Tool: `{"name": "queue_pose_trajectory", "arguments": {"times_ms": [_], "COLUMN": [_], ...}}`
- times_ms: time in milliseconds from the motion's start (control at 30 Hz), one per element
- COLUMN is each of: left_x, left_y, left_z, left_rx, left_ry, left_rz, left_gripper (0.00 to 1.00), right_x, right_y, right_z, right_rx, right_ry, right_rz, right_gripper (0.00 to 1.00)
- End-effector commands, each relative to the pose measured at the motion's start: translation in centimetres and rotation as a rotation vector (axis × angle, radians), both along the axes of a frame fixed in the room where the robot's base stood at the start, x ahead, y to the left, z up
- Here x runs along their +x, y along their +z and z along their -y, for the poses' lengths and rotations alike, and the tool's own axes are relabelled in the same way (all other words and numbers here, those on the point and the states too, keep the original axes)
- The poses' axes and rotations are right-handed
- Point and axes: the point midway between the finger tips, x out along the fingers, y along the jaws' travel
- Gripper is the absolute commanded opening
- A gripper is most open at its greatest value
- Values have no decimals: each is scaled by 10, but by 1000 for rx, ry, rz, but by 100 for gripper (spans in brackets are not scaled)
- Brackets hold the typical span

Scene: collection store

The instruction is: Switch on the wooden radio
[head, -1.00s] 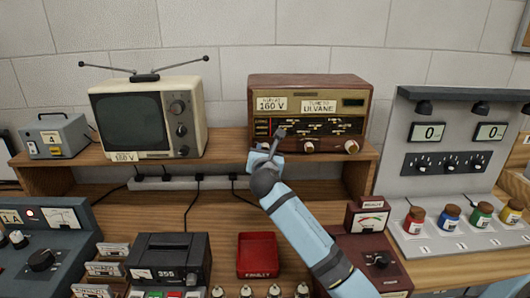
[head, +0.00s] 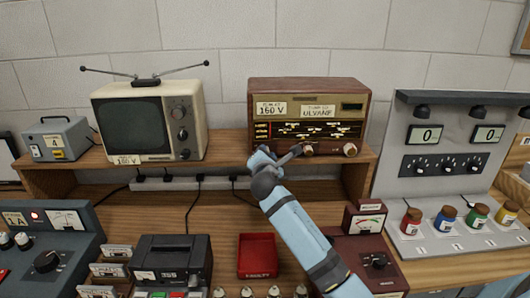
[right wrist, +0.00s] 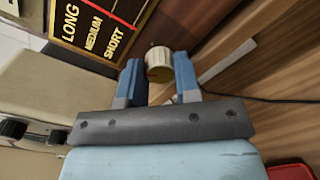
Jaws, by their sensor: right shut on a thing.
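The wooden radio (head: 310,90) stands on the shelf in the head view, with a dark dial panel and two cream knobs showing at its lower right. My right gripper (head: 276,156) is at the lower left of its front. In the right wrist view, my right gripper (right wrist: 160,75) is shut on a cream ribbed knob (right wrist: 160,65), one blue finger on each side. The radio's dark panel there (right wrist: 100,25) reads LONG, MEDIUM, SHORT. The gripped knob is hidden in the head view. My left gripper is not in view.
A television (head: 148,120) stands left of the radio on the wooden shelf (head: 225,150). A grey panel with coloured jars (head: 440,150) is at right.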

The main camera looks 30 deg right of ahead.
Motion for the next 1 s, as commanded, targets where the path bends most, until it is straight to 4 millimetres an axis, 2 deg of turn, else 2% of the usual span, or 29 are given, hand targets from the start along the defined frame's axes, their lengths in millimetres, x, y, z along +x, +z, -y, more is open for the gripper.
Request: {"name": "queue_pose_trajectory", "arguments": {"times_ms": [600, 1000], "left_x": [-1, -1], "left_y": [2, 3], "left_z": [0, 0], "left_rx": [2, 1], "left_ry": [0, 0], "left_rz": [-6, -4], "left_gripper": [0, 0], "right_x": [-1, -1], "right_y": [-1, -2], "right_z": [0, 0], "right_rx": [463, 611], "right_ry": [-1, 0], "right_rz": [282, 372], "right_gripper": [7, 7]}}
